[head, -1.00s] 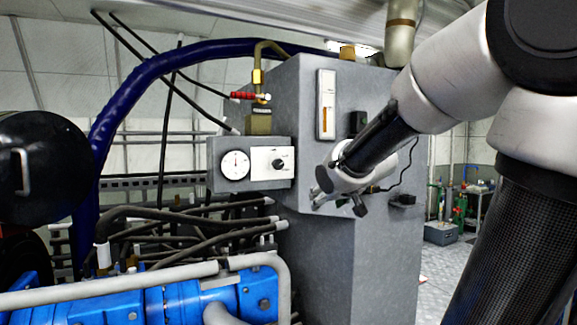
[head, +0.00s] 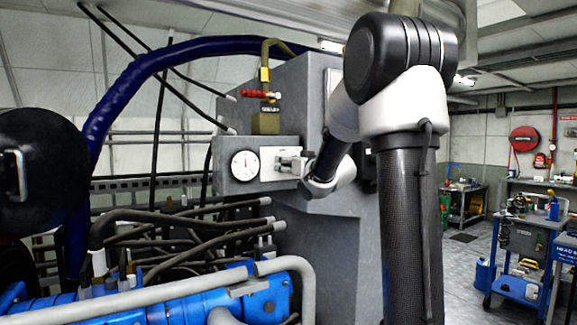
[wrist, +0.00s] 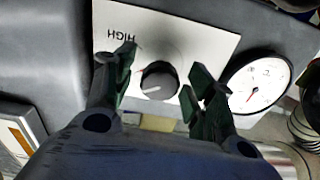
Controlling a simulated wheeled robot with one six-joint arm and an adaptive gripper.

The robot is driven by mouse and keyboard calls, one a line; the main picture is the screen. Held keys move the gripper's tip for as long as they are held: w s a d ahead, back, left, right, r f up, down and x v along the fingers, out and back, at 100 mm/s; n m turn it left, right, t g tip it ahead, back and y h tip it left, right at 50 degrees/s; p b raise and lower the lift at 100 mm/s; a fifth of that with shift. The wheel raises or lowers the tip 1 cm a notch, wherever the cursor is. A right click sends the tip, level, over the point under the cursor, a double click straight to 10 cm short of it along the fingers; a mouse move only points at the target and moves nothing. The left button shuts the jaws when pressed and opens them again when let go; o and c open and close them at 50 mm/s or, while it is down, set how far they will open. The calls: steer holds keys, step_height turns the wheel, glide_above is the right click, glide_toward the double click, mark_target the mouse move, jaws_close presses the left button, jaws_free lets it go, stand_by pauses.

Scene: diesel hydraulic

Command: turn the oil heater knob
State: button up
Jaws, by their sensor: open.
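The oil heater knob (wrist: 159,82) is a dark round knob with a pale pointer line, on a white plate (wrist: 190,40) marked HIGH. In the wrist view my gripper (wrist: 160,75) is open, with one finger on each side of the knob and a gap between knob and fingers. In the head view my gripper (head: 285,170) is in front of the white plate (head: 252,160) and hides the knob. I cannot tell how far the fingertips are from the plate.
A round white gauge (head: 245,165) sits left of the plate on the same grey box; the wrist view shows this gauge (wrist: 258,85) close to one finger. A red-handled valve (head: 262,94) is above. Dark hoses (head: 170,220) and a blue machine (head: 200,300) are below.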

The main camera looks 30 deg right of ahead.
steer(key=shift+w, duration=0.15)
steer(key=c, duration=1.1)
steer(key=shift+o, duration=0.2)
steer(key=shift+n, duration=0.3)
steer(key=n, duration=1.1)
steer(key=shift+n, duration=0.3)
